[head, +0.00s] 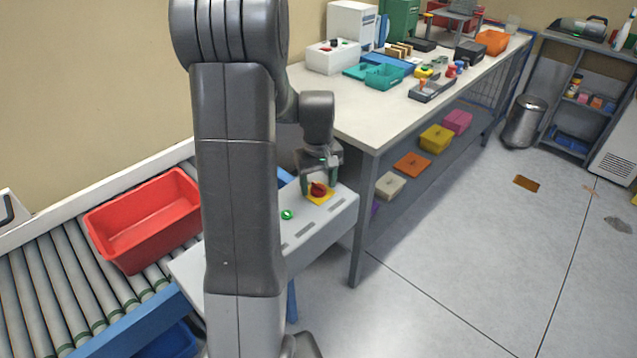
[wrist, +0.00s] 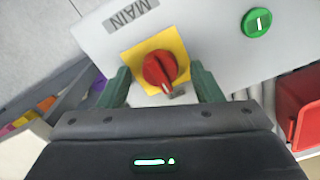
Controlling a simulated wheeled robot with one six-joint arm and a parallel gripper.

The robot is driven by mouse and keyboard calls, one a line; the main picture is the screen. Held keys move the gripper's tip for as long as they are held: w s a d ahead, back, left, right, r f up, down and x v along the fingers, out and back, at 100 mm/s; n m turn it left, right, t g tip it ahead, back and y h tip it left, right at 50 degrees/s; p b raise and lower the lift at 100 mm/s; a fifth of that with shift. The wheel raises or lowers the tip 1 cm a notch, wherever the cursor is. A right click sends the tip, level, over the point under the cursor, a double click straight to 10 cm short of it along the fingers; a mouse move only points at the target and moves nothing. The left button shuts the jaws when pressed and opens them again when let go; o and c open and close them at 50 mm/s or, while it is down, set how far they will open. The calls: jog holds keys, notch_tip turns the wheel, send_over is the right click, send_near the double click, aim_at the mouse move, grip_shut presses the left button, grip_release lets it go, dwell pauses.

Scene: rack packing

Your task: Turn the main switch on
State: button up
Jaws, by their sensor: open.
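The main switch (wrist: 160,69) is a red rotary knob on a yellow square plate, with a "MAIN" label (wrist: 131,14) beside it in the wrist view. In the head view the red switch (head: 319,189) sits at the right end of a grey control panel (head: 313,228). My gripper (wrist: 160,88) is open, with one green finger on each side of the knob and gaps between. In the head view my gripper (head: 320,182) is just above the switch. The knob's pointer aims toward the lower right in the wrist view.
A green button (head: 287,214) marked "I" is on the same panel, left of the switch. A red bin (head: 150,215) sits on the roller conveyor (head: 40,300) at left. A long workbench (head: 365,122) with boxes and tools stands behind. The floor at right is mostly clear.

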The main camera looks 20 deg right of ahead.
jog(key=shift+f, duration=0.15)
jog(key=shift+c, duration=0.5)
jog(key=c, duration=0.9)
